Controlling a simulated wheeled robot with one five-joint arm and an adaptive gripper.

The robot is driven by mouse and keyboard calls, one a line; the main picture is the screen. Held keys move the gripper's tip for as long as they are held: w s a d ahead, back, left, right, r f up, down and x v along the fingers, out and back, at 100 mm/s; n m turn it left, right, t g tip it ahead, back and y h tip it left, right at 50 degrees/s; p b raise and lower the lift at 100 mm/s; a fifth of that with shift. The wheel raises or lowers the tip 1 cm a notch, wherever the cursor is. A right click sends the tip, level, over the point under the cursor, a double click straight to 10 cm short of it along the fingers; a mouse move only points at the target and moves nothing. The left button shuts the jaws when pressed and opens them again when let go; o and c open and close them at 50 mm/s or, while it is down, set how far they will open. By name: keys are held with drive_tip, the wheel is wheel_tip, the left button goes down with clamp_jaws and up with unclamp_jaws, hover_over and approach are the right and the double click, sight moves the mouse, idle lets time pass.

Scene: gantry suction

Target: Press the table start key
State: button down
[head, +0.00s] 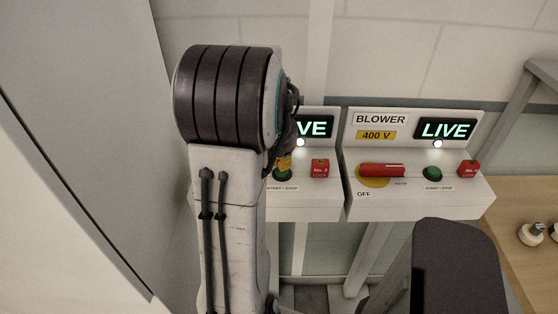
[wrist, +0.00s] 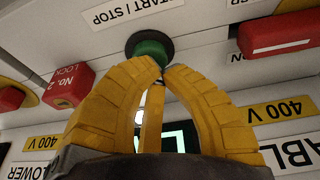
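The table panel's green start key (head: 282,174) is partly hidden behind my arm in the head view. In the wrist view the green key (wrist: 150,47) sits in a dark collar beside a START / STOP label. My gripper (wrist: 156,68) has yellow fingers with their tips together and nothing seen between them. The tips lie right at the key's edge in the wrist view; I cannot tell whether they touch it. In the head view a bit of my yellow gripper (head: 284,161) shows just above the key. The table display (head: 314,123) is lit, reading "VE".
A red No. 2 lock (head: 320,168) is right of the key. The blower panel (head: 405,205) stands further right, with a red handle (head: 382,170), its own green key (head: 432,174), a red lock (head: 468,169) and a LIVE display (head: 446,129). A wooden bench (head: 530,205) is at far right.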

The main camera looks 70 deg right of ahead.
drive_tip(key=shift+a+f+b, duration=0.1)
drive_tip(key=shift+f+b, duration=1.1)
drive_tip(key=shift+b, duration=0.65)
drive_tip(key=shift+r, duration=0.1)
wheel_tip(320, 180, up, 5)
drive_tip(key=p, duration=0.4)
drive_tip(key=shift+w, duration=0.15)
drive_tip(key=v, duration=0.9)
drive_tip(key=shift+r, duration=0.15)
